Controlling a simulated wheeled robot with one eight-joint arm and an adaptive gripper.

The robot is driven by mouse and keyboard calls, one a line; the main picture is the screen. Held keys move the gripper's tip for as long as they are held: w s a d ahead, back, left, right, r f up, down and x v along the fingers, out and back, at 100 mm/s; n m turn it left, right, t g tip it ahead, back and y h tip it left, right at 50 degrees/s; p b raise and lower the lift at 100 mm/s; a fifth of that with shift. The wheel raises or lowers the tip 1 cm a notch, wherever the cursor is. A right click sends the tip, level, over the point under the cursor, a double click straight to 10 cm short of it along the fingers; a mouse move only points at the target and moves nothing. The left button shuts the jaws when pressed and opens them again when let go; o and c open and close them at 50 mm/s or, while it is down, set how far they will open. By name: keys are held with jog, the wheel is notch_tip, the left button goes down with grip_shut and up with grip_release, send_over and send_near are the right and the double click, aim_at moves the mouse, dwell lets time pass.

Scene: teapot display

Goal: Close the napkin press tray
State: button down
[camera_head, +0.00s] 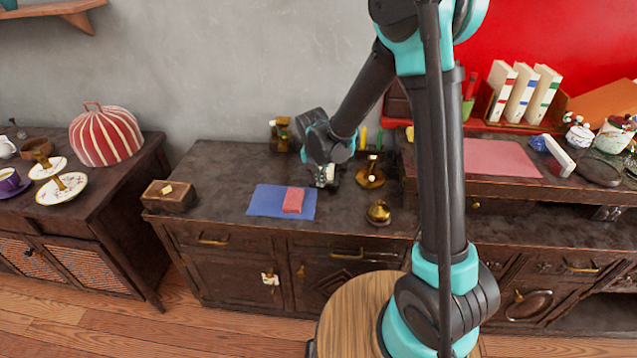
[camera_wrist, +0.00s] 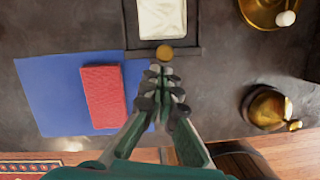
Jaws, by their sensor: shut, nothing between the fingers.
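The napkin press tray (camera_wrist: 193,53) is at the top of the wrist view, a dark frame around white napkins (camera_wrist: 162,18). A round brass knob (camera_wrist: 165,53) sits at the middle of its near edge. My gripper (camera_wrist: 161,72) is shut and empty, with its fingertips just on the near side of the knob; I cannot tell whether they touch it. In the head view my gripper (camera_head: 326,178) is low over the cabinet top and hides most of the press. The rear of the press is out of the wrist view.
A blue cloth (camera_head: 256,201) with a red block (camera_head: 293,200) lies left of my gripper. A brass bell (camera_head: 379,212) and a brass dish (camera_head: 369,178) stand to the right. A wooden box (camera_head: 168,196) is at the cabinet's left end. The cabinet top between box and cloth is clear.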

jog(key=w, duration=1.2)
jog(key=shift+w+d, duration=0.2)
jog(key=shift+d, duration=0.05)
